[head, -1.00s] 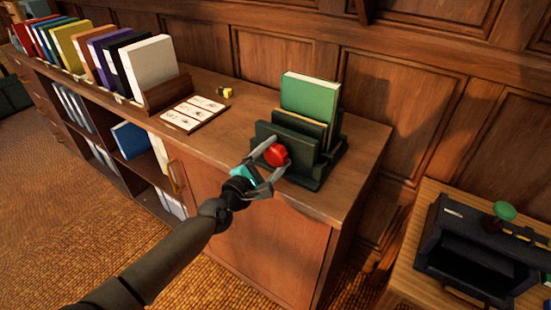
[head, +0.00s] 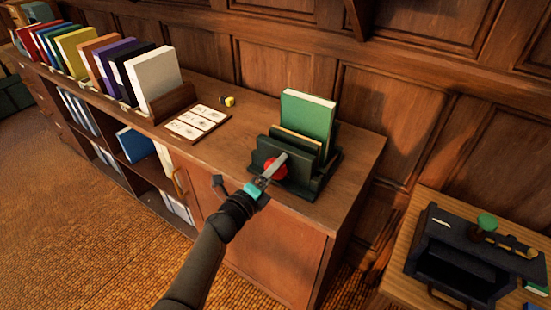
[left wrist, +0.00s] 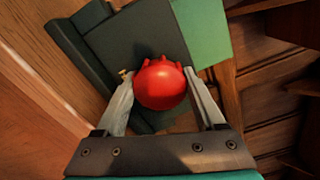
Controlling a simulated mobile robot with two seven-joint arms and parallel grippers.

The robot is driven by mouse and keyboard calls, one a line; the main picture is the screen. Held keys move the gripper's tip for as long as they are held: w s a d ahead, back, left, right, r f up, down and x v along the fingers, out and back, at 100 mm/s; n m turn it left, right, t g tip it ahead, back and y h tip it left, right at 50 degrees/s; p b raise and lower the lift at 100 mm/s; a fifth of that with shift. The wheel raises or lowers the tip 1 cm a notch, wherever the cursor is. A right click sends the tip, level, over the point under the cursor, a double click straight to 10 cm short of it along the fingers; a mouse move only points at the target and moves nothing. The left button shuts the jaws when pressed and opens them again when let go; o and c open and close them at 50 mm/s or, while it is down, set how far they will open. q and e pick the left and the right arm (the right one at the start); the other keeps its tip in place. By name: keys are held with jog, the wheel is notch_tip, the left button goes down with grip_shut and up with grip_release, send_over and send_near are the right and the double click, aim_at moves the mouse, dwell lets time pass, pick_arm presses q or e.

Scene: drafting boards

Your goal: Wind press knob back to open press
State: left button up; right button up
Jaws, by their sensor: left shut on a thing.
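The red press knob (head: 270,171) is on the front of the dark green press (head: 266,150), which stands on the cabinet top. A green book (head: 308,118) stands upright in the press behind the front plate. My left gripper (head: 276,166) is shut on the knob, and one finger covers part of it in the head view. In the left wrist view the round, lobed knob (left wrist: 161,85) sits between the two fingers, in front of the press plate (left wrist: 120,50). My right gripper is not in view.
Several coloured books (head: 100,55) stand in a row at the left on the wooden cabinet (head: 225,135). A card with pictures (head: 197,122) and a small yellow item (head: 227,100) lie between. A dark machine with a green knob (head: 465,250) stands on a side table at right.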

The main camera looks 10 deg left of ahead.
pick_arm(q)
jog(key=shift+r+n, duration=0.1)
jog(key=shift+n, duration=0.4)
jog(key=shift+n+p, duration=0.6)
jog(key=shift+n, duration=0.6)
jog(key=o, duration=1.3)
